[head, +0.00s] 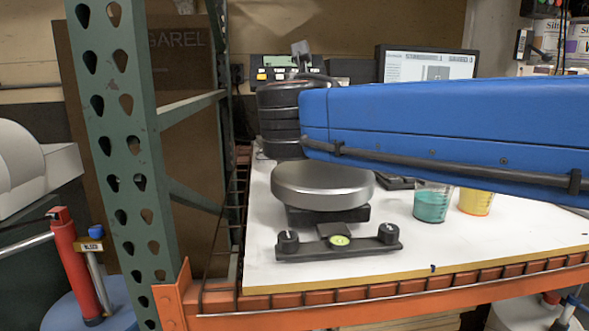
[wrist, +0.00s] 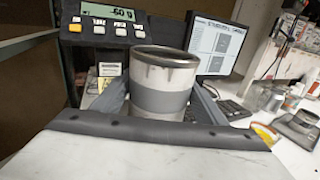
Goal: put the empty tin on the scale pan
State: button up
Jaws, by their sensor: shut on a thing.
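The empty tin (wrist: 160,88) is a silver metal can with a grey band, upright in the wrist view. My gripper (wrist: 163,103) is shut on it, with a finger along each side. In the head view my arm and black wrist hide the tin and the fingers. The scale pan (head: 322,187) is a round grey metal disc on a dark base, with nothing visible on it. It stands in front of and below my wrist in the head view. The pan does not show in the wrist view.
The scale's display (head: 284,67) stands behind. A levelling bar with two knobs (head: 339,241) lies in front of the pan. A teal cup (head: 431,205) and a yellow cup (head: 475,202) stand right. A green rack post (head: 125,150) rises left. The white tabletop (head: 480,252) is clear at front right.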

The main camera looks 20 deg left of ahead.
jog(key=shift+a+f, duration=0.15)
jog(key=shift+a, duration=0.05)
jog(key=shift+f, duration=4.7)
jog(key=shift+f, duration=0.1)
jog(key=o, duration=1.2)
jog(key=shift+c, duration=0.2)
jog(key=shift+s, duration=0.1)
jog(key=s+d, duration=0.1)
jog(key=s, duration=1)
jog(key=shift+s+d, duration=0.35)
jog(key=shift+d, duration=0.05)
